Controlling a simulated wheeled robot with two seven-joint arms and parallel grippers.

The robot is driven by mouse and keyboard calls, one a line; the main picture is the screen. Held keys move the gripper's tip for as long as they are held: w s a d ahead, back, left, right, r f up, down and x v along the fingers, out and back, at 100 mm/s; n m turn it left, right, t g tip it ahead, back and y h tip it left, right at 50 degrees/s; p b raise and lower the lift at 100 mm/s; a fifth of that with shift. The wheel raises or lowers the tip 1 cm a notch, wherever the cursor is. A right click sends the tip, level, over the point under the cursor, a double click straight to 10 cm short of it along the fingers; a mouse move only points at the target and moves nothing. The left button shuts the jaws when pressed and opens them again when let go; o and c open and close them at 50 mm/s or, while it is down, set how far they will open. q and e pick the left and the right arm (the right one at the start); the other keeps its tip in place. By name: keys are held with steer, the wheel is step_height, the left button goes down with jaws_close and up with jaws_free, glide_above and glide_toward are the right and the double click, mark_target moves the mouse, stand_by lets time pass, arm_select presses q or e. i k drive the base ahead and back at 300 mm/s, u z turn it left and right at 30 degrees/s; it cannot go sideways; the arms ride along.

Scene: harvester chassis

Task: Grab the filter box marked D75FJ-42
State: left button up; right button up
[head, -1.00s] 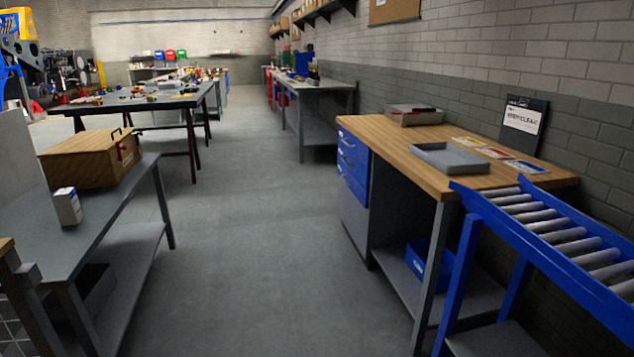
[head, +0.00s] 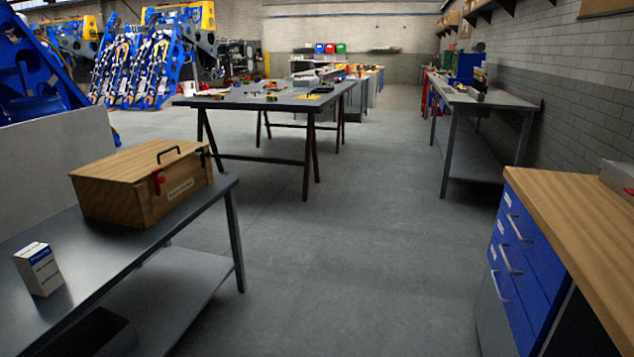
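A small white box (head: 42,271) with blue on its top and label stands upright near the front edge of the grey bench (head: 130,251) at the lower left of the head view. Its print is too small to read, so I cannot tell whether it is marked D75FJ-42. Neither of my grippers shows in the head view.
A wood-topped cabinet (head: 570,215) with blue drawers stands at the right. A dark table (head: 262,102) with tools stands ahead. The grey floor (head: 370,270) between is clear.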

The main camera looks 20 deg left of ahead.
mark_target(40, 271)
steer(key=u, duration=1.05)
steer(key=i, duration=1.35)
steer(key=u, duration=1.45)
